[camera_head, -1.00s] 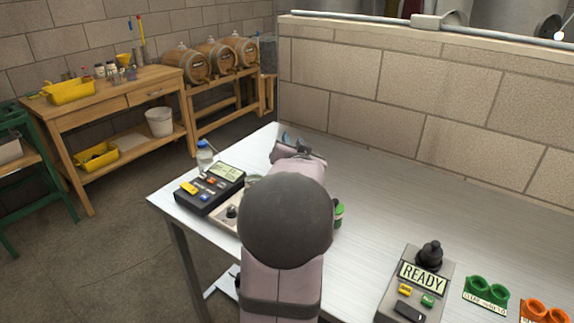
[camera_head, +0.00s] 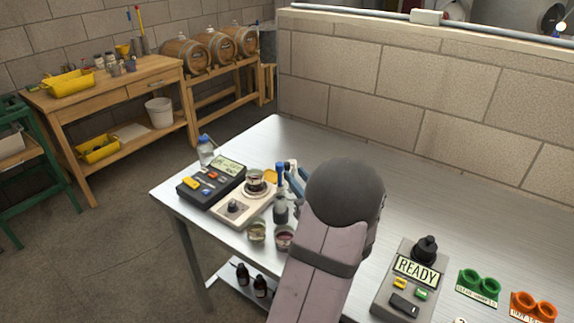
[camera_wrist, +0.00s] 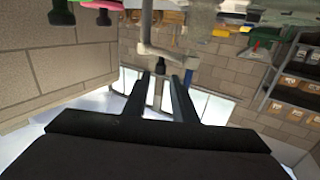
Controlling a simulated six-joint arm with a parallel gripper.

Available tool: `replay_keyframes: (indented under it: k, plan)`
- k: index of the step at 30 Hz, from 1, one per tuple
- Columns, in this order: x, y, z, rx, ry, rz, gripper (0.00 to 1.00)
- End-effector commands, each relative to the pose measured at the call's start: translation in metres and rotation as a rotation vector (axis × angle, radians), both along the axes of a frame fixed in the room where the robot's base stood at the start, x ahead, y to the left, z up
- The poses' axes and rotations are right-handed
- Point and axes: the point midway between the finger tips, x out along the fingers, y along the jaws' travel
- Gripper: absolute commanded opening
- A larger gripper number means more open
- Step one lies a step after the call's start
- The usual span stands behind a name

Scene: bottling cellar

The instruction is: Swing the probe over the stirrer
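The stirrer (camera_head: 232,212) is a pale box with a dark knob, near the table's left end. A small glass vessel (camera_head: 255,182) stands on its plate. What looks like the probe (camera_head: 281,176), blue-topped on a pale arm (camera_head: 291,164), is upright to the right of the stirrer, over a grey holder (camera_head: 281,211). My gripper (camera_head: 299,180) is right beside it, mostly hidden by my arm. In the wrist view, my gripper's two dark fingers (camera_wrist: 162,80) are apart, with a thin grey post (camera_wrist: 158,93) showing between them. Contact with it cannot be told.
A dark meter (camera_head: 212,186) and a clear bottle (camera_head: 206,150) stand left of the stirrer. Two small beakers (camera_head: 257,232) (camera_head: 284,238) stand in front. A READY box (camera_head: 412,280), green holder (camera_head: 480,287) and orange holder (camera_head: 533,306) are at right. The back-right table is clear.

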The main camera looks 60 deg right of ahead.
Motion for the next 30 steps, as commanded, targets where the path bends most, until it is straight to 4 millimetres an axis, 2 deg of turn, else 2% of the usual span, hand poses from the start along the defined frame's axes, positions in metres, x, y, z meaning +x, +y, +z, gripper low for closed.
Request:
replay_keyframes:
  k: [15,28,30]
  plan:
    - [0.052,-0.029,0.001,0.001,0.0,0.0,0.25]
    - [0.059,-0.033,0.0,0.001,0.0,-0.002,0.25]
    - [0.059,-0.033,0.0,0.001,0.0,-0.002,0.08]
